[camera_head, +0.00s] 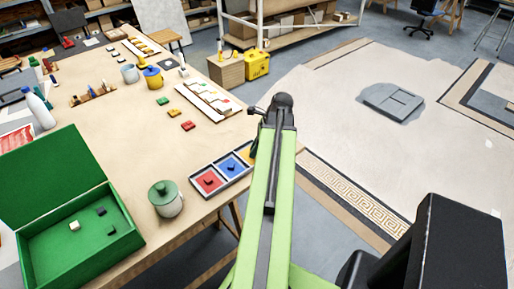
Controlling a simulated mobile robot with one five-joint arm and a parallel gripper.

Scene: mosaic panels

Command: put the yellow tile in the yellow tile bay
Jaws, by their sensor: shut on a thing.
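A grey tray (220,193) with bays in a row lies at the table's right edge. One bay holds a red tile (209,182) with a dark knob, the bay beside it a blue tile (232,167) with a dark knob. A yellow patch (245,153) shows at the far-right bay, partly behind my arm; I cannot tell tile from bay floor there. My gripper (254,149) is mostly hidden behind my green arm, with only a dark sliver showing at that bay. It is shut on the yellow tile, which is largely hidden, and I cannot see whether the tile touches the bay.
A lidded green pot (166,198) and an open green box (82,238) stand left of the tray. Bare tabletop lies between them.

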